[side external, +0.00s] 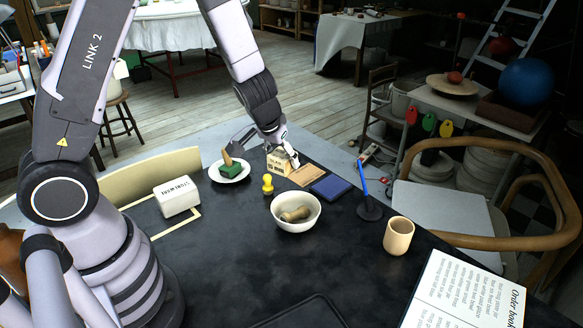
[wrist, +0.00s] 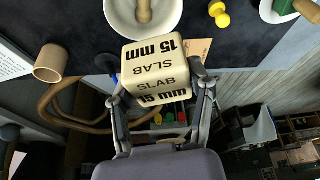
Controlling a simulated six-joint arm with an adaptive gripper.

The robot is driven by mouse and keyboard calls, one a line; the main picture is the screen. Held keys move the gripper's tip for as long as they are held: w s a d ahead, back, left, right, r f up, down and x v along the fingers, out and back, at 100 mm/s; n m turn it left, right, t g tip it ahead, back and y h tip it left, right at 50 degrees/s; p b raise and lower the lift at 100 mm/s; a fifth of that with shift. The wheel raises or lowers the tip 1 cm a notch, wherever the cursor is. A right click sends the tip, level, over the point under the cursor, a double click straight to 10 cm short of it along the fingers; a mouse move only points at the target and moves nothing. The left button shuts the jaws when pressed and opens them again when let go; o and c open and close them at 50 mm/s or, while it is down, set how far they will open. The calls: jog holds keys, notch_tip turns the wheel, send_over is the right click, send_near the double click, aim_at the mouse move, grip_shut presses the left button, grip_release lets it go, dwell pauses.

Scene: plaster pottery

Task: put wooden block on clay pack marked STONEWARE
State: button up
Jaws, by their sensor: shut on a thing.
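The wooden block (side external: 279,164) is a pale cube with dark lettering, near the far edge of the dark table. In the wrist view the block (wrist: 157,72) shows "SLAB" and "15 mm" on its faces. My gripper (wrist: 162,90) is shut on the block, with one finger at each side. In the side view my gripper (side external: 281,150) comes down over the block; I cannot tell whether the block touches the table. The white clay pack marked STONEWARE (side external: 178,198) lies at the left of the table, well apart from the block.
A white dish (side external: 229,178) with a green wooden-handled tool, a yellow knob (side external: 267,184) and a white bowl (side external: 296,222) with a pestle stand between block and pack or nearby. A blue pad (side external: 331,187), a pen stand (side external: 369,210) and a cup (side external: 398,236) are to the right.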

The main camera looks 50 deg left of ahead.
jog(key=s+a+f+n+g+y, duration=0.1)
jog(key=s+a+n+y, duration=0.15)
jog(key=a+n, duration=0.6)
jog(key=n+g, duration=0.5)
jog(key=n, duration=0.6)
send_over(171, 185)
jog(key=d, duration=0.1)
jog(key=shift+y, duration=0.35)
jog(key=f, duration=0.5)
jog(key=shift+w+d+f, duration=0.15)
jog(key=shift+d+f, duration=0.05)
jog(key=shift+f, duration=2.4)
jog(key=shift+f, duration=0.1)
jog(key=o, duration=1.2)
jog(key=shift+c, duration=0.2)
